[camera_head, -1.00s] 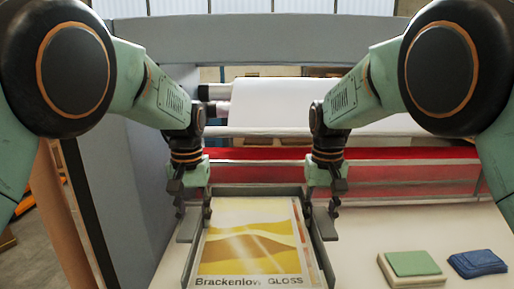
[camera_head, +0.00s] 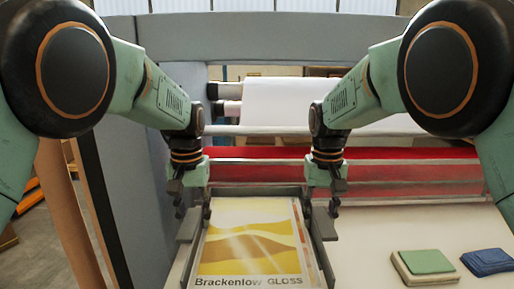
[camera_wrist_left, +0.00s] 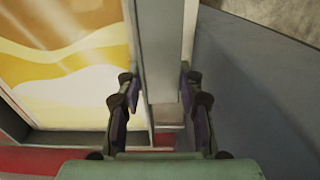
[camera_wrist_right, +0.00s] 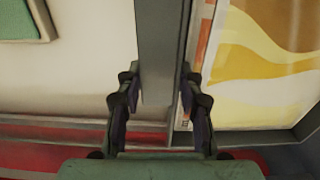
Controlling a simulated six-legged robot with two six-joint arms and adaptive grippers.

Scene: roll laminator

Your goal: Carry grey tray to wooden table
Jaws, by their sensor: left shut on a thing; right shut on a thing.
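The grey tray (camera_head: 318,255) is in the lower middle of the head view, with a yellow and white print (camera_head: 248,240) reading "Brackenlow GLOSS" lying in it. My left gripper (camera_head: 193,212) is shut on the tray's left side. The left wrist view shows its fingers on both sides of the grey rim (camera_wrist_left: 160,50). My right gripper (camera_head: 320,212) is shut on the right side. The right wrist view shows its fingers around the rim (camera_wrist_right: 160,50) there. I cannot tell whether the tray touches the pale surface under it. No wooden table is clearly identifiable.
The laminator's grey frame (camera_head: 250,40) rises ahead, with a white roll (camera_head: 300,100) and a red roller band (camera_head: 410,172). A green pad stack (camera_head: 425,264) and a folded blue cloth (camera_head: 487,262) lie on the pale bed (camera_head: 400,225) at right. Floor shows at far left.

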